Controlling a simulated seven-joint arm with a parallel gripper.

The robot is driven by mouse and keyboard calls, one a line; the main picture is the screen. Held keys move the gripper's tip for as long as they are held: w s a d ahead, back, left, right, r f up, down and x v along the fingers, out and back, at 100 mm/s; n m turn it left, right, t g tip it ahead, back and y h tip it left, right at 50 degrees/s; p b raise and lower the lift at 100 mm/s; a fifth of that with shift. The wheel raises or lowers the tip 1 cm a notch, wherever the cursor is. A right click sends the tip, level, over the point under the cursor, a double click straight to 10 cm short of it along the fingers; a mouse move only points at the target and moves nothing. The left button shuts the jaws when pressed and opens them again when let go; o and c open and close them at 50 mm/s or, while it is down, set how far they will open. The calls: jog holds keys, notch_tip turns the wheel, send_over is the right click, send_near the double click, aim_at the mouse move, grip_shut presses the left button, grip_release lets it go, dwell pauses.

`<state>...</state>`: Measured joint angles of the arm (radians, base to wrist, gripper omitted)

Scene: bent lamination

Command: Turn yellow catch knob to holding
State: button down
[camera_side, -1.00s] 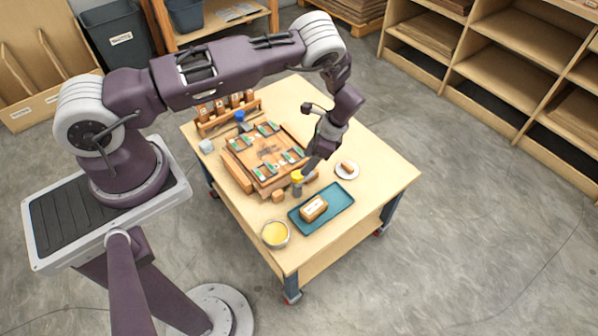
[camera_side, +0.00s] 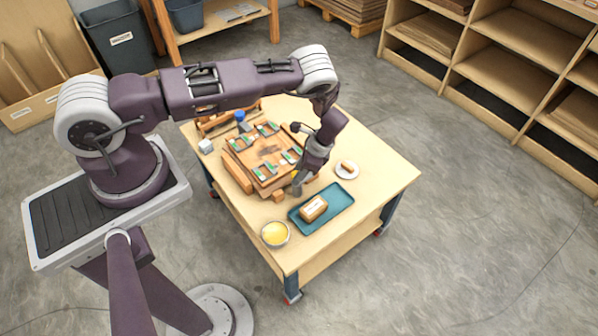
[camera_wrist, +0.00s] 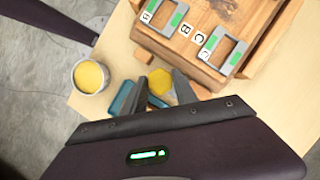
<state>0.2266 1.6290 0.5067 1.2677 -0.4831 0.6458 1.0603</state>
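The yellow catch knob (camera_wrist: 161,83) shows in the wrist view as a faceted yellow cap between the two fingers of my gripper (camera_wrist: 162,80). The fingers are apart, one on each side of the knob; the right finger looks very close to it, and I cannot tell if either touches. In the side view my gripper (camera_side: 297,186) is low over the table's near part, and the knob is mostly hidden behind the fingers. The knob stands beside the wooden press block (camera_side: 263,158); its pointing direction cannot be read.
A teal tray (camera_side: 334,207) with a labelled wooden block lies close to the gripper. A bowl of yellow stuff (camera_side: 275,234) stands near the table's front corner, and a small plate (camera_side: 347,171) is to the right. Small wooden blocks lie next to the knob.

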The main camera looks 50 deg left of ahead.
jog(key=shift+n, duration=0.3)
jog(key=n, duration=0.2)
jog(key=n+h, duration=0.1)
jog(key=shift+w+a+n+g, duration=0.15)
jog(key=shift+n+g, duration=0.25)
jog(key=n+h, duration=0.2)
jog(key=n, duration=0.4)
jog(key=n+h, duration=0.1)
jog(key=n, duration=0.1)
jog(key=n+h, duration=0.1)
jog(key=shift+a+n, duration=0.25)
jog(key=shift+n, duration=0.15)
jog(key=shift+n+t+h, duration=0.4)
jog(key=shift+n+h, duration=0.2)
jog(key=shift+n, duration=1.4)
jog(key=c, duration=1)
grip_release()
